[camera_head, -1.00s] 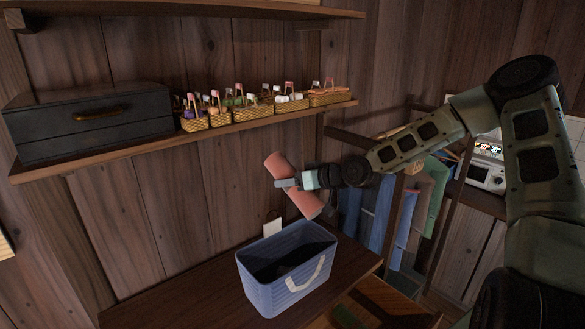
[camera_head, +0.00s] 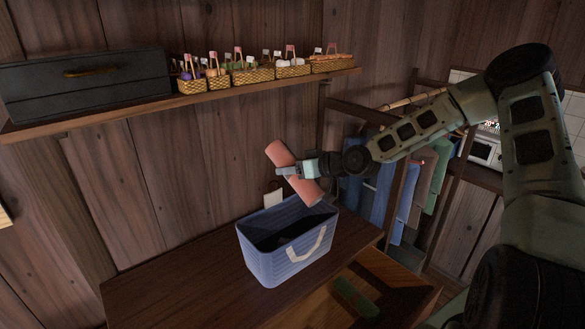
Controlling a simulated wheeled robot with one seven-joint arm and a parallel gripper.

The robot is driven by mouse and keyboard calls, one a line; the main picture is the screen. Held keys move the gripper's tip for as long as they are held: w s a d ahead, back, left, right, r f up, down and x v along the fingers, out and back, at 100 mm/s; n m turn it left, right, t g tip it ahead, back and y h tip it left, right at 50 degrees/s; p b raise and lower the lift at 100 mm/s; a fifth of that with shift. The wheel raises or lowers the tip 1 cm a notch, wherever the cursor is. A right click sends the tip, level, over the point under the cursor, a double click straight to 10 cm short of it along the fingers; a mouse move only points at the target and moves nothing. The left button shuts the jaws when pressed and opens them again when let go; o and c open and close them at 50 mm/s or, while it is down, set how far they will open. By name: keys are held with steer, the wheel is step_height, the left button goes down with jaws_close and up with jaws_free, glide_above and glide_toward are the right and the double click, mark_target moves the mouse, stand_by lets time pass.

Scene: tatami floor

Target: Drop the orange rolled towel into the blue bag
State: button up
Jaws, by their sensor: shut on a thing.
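The orange rolled towel (camera_head: 308,187) is held tilted in the air, its upper end leaning to the left. My gripper (camera_head: 288,171) is shut on the middle of the towel. The blue bag (camera_head: 290,262) stands upright on the wooden table, open at the top, with a pale handle on its front. The towel's lower end appears over the back right part of the bag's rim in the picture. How far apart they are in depth I cannot tell. The bag's inside is dark.
A shelf (camera_head: 120,119) above holds a dark drawer box (camera_head: 85,82) and several small wicker baskets (camera_head: 252,76). Hanging cloths (camera_head: 400,195) are at the right behind my arm. The table (camera_head: 190,275) is clear left of the bag. A green item (camera_head: 355,296) lies lower right.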

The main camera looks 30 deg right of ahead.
steer(key=o, duration=1.2)
steer(key=shift+r, duration=0.1)
steer(key=shift+s+d+r, duration=0.1)
steer(key=shift+s+d, duration=0.2)
steer(key=shift+s, duration=0.05)
steer(key=b+v, duration=0.3)
steer(key=v, duration=1.3)
steer(key=shift+s+r, duration=0.1)
steer(key=shift+s, duration=0.15)
